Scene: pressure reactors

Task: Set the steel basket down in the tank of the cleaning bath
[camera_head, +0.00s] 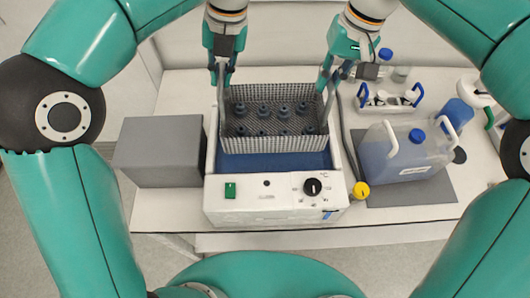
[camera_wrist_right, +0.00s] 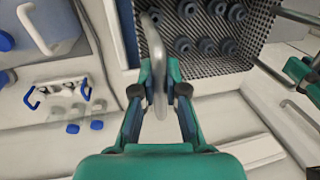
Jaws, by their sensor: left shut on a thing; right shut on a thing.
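The steel basket (camera_head: 272,144) is a mesh box with several dark round parts inside, seen in the head view above the cleaning bath (camera_head: 275,207). Blue shows in the tank (camera_head: 275,163) in front of the basket's near wall. Whether the basket's bottom touches the tank is hidden. My left gripper (camera_head: 221,78) is shut on the basket's left handle. My right gripper (camera_head: 334,80) is shut on its right handle. In the right wrist view the right gripper (camera_wrist_right: 158,90) closes around the grey handle loop (camera_wrist_right: 156,60), beside the mesh wall of the basket (camera_wrist_right: 210,63).
A grey box (camera_head: 160,152) stands left of the bath. To the right are a blue-filled canister (camera_head: 404,155) on a dark mat (camera_head: 420,191), a white caddy (camera_head: 388,101) with blue handles and a yellow-capped part (camera_head: 360,190). The bench front strip is mostly clear.

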